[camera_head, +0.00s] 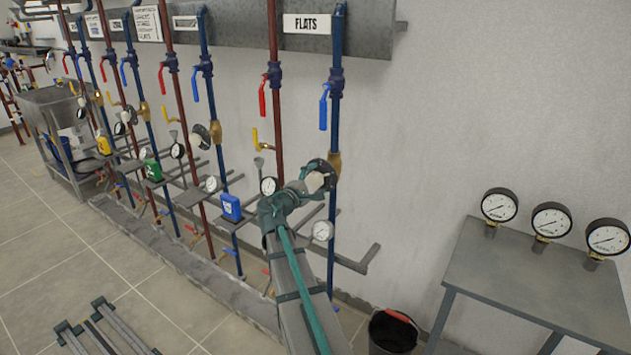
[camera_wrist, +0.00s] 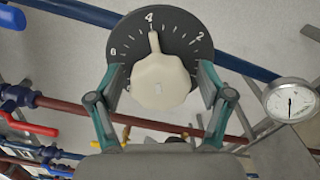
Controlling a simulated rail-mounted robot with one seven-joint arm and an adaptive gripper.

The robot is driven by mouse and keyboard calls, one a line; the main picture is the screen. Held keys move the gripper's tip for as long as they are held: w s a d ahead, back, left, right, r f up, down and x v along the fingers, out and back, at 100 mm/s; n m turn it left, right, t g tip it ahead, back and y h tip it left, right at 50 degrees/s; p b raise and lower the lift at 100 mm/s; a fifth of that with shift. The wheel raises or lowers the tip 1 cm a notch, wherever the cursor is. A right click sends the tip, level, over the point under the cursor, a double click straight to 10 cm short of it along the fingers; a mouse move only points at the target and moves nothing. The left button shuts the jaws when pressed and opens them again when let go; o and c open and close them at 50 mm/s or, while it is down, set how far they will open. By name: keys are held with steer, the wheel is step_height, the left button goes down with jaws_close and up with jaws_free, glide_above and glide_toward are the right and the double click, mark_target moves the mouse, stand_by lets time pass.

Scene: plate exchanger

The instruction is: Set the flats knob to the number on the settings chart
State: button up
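The flats knob is a cream knob with a pointer on a round dark dial (camera_wrist: 178,28). In the wrist view the knob (camera_wrist: 160,82) points almost straight up, close to the 4; a 2 is to the right. In the head view the knob (camera_head: 314,182) is on the blue pipe below the FLATS sign (camera_head: 307,23). My gripper (camera_wrist: 161,84) is open, with one finger on each side of the knob and gaps visible. It also shows at the knob in the head view (camera_head: 304,186). A white sheet with printed lines (camera_head: 147,23), perhaps the settings chart, is too small to read.
Red and blue pipes with levers and gauges line the wall to the left. A gauge (camera_wrist: 290,101) is right of the dial. A grey table (camera_head: 540,280) with three gauges stands at right, a black bucket (camera_head: 392,332) below. The wall between pipe and table is clear.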

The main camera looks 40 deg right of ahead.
steer(key=v, duration=1.2)
stand_by(0.5)
steer(key=s+a+f+m+g+y+p, duration=0.15)
steer(key=s+a+f+y, duration=0.3)
steer(key=f, duration=0.75)
steer(key=s+a+f+m+g+y+p, duration=0.1)
steer(key=s+a+f+m+g+y, duration=0.3)
steer(key=f, duration=0.7)
steer(key=s+a+f+m+t+y+p, duration=0.1)
steer(key=s+a+f+y, duration=0.35)
steer(key=f, duration=0.75)
steer(key=s+a+f+m+g+y+p, duration=0.1)
steer(key=s+a+f+g+y+p, duration=0.25)
steer(key=s+a+f, duration=0.85)
steer(key=s+a+f+g+p, duration=0.1)
steer(key=s+a+g, duration=0.1)
steer(key=s, duration=0.7)
steer(key=s+a+f+g+p, duration=0.1)
steer(key=s+a+g, duration=0.1)
steer(key=s, duration=0.7)
steer(key=shift+a+y+p, duration=0.35)
steer(key=shift+a, duration=0.55)
